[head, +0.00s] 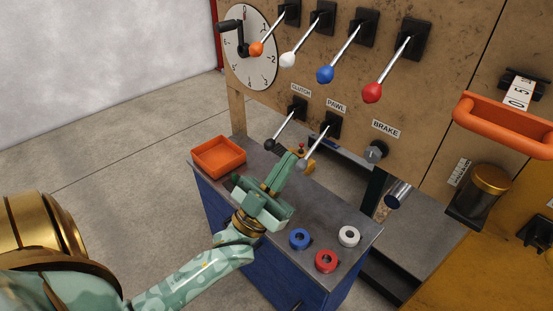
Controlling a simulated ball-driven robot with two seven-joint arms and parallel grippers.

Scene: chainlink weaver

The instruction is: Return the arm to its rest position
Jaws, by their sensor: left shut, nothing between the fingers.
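My left arm comes in from the lower left in the head view. Its green gripper (290,164) is over the dark top of the blue cabinet (331,190). The fingers are shut with nothing seen between them. The black-knobbed clutch lever (284,131) is just up and left of the gripper. My right gripper is not in view.
An orange tray (220,146) sits at the cabinet's left end. White (348,236), blue (299,238) and red (326,261) rings lie at its right end. The upright panel (420,75) carries several levers, a numbered dial (262,60) and a brake knob (375,152). Floor at left is clear.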

